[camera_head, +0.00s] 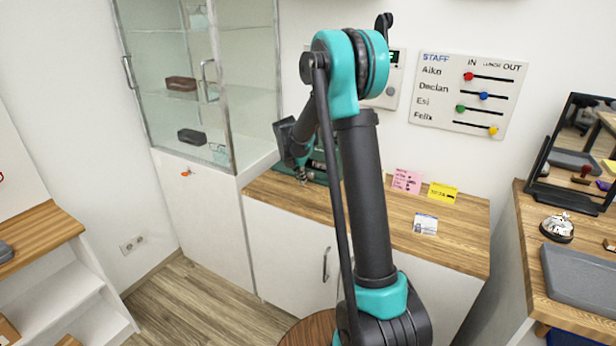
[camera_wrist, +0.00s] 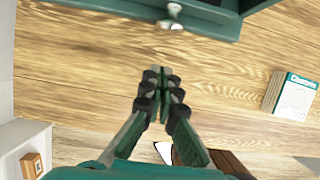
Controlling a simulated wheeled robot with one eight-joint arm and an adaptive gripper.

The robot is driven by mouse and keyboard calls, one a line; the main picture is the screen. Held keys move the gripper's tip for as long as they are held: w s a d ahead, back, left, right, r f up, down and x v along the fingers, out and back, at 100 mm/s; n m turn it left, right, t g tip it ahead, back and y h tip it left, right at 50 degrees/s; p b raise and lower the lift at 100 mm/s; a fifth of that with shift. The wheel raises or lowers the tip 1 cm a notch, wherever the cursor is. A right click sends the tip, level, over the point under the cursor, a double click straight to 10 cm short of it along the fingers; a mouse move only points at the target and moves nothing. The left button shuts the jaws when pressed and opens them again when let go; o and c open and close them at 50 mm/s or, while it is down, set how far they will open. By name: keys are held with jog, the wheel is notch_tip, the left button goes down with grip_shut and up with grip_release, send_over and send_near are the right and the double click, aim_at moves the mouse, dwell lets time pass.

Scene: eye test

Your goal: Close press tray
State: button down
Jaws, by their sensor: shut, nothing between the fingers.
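The press is a dark green unit (camera_head: 317,177) on the wooden counter in the head view, mostly hidden behind my arm. In the wrist view, the green tray front (camera_wrist: 120,12) crosses the top edge, with a silver knob (camera_wrist: 172,17) on it. A dark opening shows behind the front; I cannot tell how far out the tray is. My gripper (camera_wrist: 165,74) is shut and empty, its fingertips together over the wood, pointing toward the knob with a gap between. In the head view my gripper is near the press, and its fingertips are hard to make out.
The wooden counter (camera_head: 455,228) holds pink (camera_head: 407,181) and yellow (camera_head: 442,193) notes and a white card (camera_head: 425,224) right of my arm. A glass cabinet (camera_head: 205,90) stands left of it. A desk with a grey tray (camera_head: 580,275) is at right. A box (camera_wrist: 291,95) lies right in the wrist view.

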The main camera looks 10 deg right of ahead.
jog(key=v, duration=1)
jog(key=s+d+f+m+y, duration=0.1)
jog(key=s+d+f+m, duration=0.1)
jog(key=s+m, duration=0.7)
jog(key=s+d+f+m+y, duration=0.1)
jog(key=s+d+f+m, duration=0.1)
jog(key=s+f+m, duration=0.3)
jog(key=s+d+f+m, duration=0.2)
jog(key=s+f+m, duration=0.2)
jog(key=s+m, duration=1)
jog(key=s, duration=0.7)
jog(key=shift+s+t+y, duration=0.35)
jog(key=shift+t+y, duration=0.05)
jog(key=c, duration=2.3)
grip_release()
